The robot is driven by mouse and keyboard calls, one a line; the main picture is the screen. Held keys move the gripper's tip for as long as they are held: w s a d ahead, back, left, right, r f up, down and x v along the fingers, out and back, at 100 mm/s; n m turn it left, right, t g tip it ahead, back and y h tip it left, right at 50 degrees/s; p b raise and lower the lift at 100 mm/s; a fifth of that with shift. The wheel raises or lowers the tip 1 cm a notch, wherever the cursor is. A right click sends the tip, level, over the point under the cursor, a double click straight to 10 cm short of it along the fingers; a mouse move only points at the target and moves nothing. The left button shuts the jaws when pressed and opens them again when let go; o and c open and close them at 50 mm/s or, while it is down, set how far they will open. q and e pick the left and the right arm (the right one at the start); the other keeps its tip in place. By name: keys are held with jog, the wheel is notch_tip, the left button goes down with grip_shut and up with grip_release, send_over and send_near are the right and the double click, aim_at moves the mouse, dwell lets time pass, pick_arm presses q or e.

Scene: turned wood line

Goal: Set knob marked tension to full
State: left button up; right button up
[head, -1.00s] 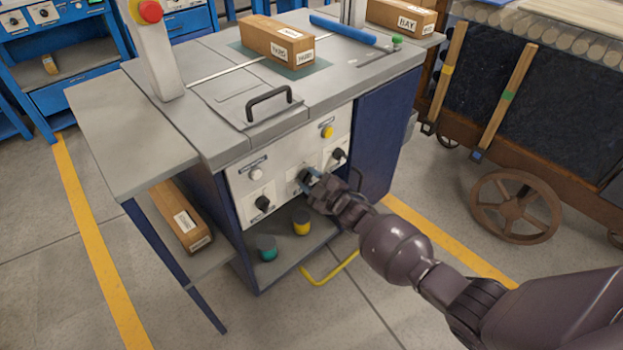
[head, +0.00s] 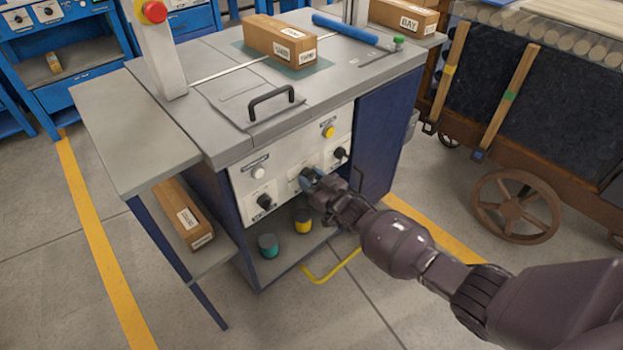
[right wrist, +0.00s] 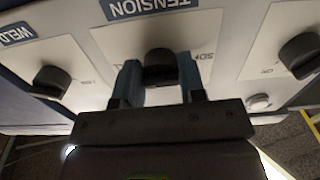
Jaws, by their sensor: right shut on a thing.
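The tension knob (right wrist: 158,66) is a black knob on a white plate under a blue label reading TENSION (right wrist: 150,5), seen upside down in the right wrist view. My right gripper (right wrist: 160,80) has its two blue fingers on either side of this knob and is shut on it. In the head view my right gripper (head: 316,182) reaches the middle of the white front panel (head: 285,165) and hides most of the knob. The knob's exact setting cannot be read. My left gripper is not in view.
Black knobs sit left (head: 264,202) and right (head: 340,153) of the gripper. A white button (head: 258,172) and yellow button (head: 328,131) are above. A teal pot (head: 268,245) and yellow pot (head: 302,220) stand on the shelf below. A wheeled cart (head: 515,207) stands right.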

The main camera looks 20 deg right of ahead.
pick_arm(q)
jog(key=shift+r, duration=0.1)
pick_arm(e)
jog(key=shift+m, duration=0.3)
jog(key=o, duration=0.9)
pick_arm(q)
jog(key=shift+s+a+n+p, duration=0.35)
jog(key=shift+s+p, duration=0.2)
jog(key=shift+p, duration=0.8)
pick_arm(e)
jog(key=shift+v, duration=5.4)
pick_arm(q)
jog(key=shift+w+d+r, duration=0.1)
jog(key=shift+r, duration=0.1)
